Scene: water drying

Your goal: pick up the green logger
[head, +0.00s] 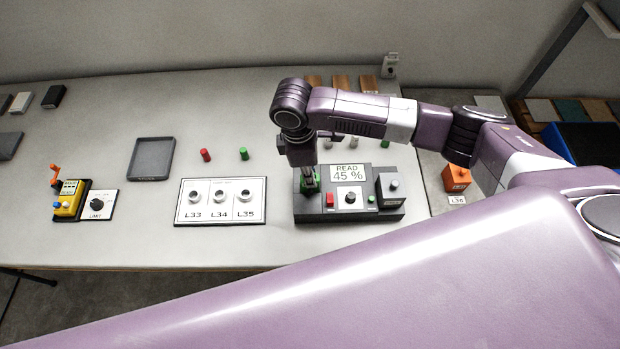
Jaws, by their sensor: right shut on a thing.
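My right gripper (309,181) points down over the left end of a dark reader device (300,213) whose display says READ 45 %. Its fingers are shut on a green thing (313,188), most likely the green logger, mostly hidden by the fingers. I cannot tell whether it still touches the device. Another small green cylinder (243,154) stands on the table behind the white panel, with a red cylinder (206,155) to its left. My left gripper is not in view.
A white panel (182,216) with wells L33, L34 and L35 lies left of the reader. A grey tray (153,158) and a yellow meter (69,199) are farther left. An orange box (456,178) stands right of the reader. The table's front left is clear.

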